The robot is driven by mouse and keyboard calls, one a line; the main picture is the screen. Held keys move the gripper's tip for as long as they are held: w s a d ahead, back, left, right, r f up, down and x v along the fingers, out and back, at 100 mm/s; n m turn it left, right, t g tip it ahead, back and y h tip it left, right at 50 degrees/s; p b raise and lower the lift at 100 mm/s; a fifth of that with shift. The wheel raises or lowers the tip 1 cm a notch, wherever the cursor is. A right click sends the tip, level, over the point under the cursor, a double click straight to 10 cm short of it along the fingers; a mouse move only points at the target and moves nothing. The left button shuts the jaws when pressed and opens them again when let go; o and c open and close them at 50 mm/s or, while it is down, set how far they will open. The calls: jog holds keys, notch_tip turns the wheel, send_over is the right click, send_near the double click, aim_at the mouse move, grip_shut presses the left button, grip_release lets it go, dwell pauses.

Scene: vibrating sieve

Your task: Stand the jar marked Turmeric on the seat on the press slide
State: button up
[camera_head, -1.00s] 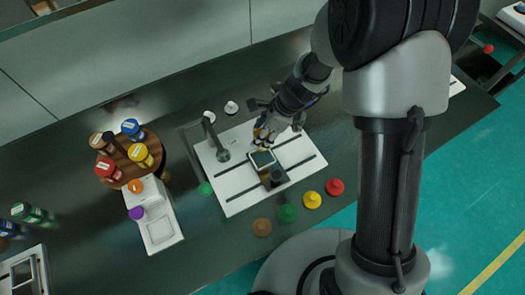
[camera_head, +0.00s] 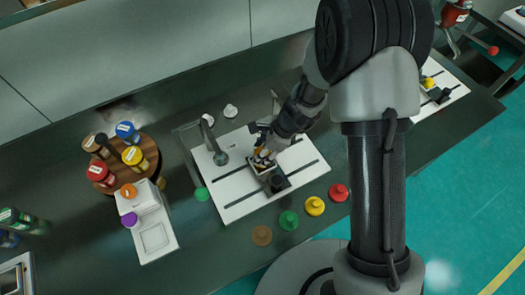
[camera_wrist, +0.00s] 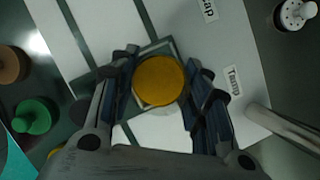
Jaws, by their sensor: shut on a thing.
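My gripper (camera_wrist: 160,95) is shut on a round jar, whose orange-yellow top (camera_wrist: 160,80) shows between the fingers in the wrist view. Its label is not visible, so I cannot read Turmeric on it. The jar is over the square-framed seat (camera_wrist: 143,52) on the press slide. Whether its base touches the seat is hidden. In the head view my gripper (camera_head: 263,157) is at the seat (camera_head: 264,172), beside a dark block (camera_head: 278,183) on the slide. The white press base (camera_head: 238,204) has two dark slots.
A wooden round stand (camera_head: 148,178) holds several capped jars at the left, beside a white device (camera_head: 157,238). Loose red (camera_head: 338,192), yellow (camera_head: 314,206), green (camera_head: 288,220) and brown (camera_head: 261,235) lids lie in front. A grey post (camera_head: 214,140) rises at the press's back left.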

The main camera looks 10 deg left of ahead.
jog(key=o, duration=1.2)
jog(key=shift+f, duration=0.15)
jog(key=shift+c, duration=0.2)
jog(key=s+d+r+n+t+p, duration=0.1)
jog(key=s+d+r+n+p, duration=0.2)
jog(key=r, duration=0.7)
jog(key=s+d+r+n+h, duration=0.1)
jog(key=d+r+n, duration=0.25)
jog(key=r, duration=0.55)
jog(key=s+d+r+n+t+p, duration=0.1)
jog(key=s+d+r+n+p, duration=0.2)
jog(key=r, duration=0.7)
jog(key=s+d+r+n+t+h, duration=0.2)
jog(key=s+d+r+n, duration=0.5)
jog(key=s+d, duration=0.4)
jog(key=shift+s+d+r+n+t+h+b, duration=0.35)
jog(key=shift+s+n+h+b, duration=0.1)
jog(key=shift+s+n+h, duration=0.25)
jog(key=shift+w+a, duration=0.1)
